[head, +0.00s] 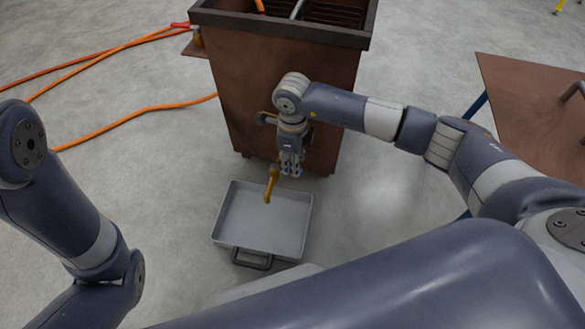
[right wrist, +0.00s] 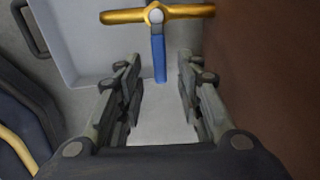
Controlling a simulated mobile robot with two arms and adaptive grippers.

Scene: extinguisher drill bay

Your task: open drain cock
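The drain cock (head: 270,184) is a brass fitting low on the front of the rust-brown tank (head: 233,85), above a grey tray (head: 217,228). In the right wrist view the brass body (right wrist: 190,11) lies across the top, with a blue lever (right wrist: 159,58) reaching from its round pale bolt toward my gripper. My right gripper (head: 291,172) points down close by the cock. Its fingers (right wrist: 159,62) are open, one on each side of the lever's end in the picture; I see no contact. My left gripper is out of view; only the left arm shows.
The tray has a dark handle (head: 252,260) on its near side. Orange hoses (head: 135,115) lie on the floor at the left. A brown-topped table (head: 520,95) stands at the right. The concrete floor left of the tray is clear.

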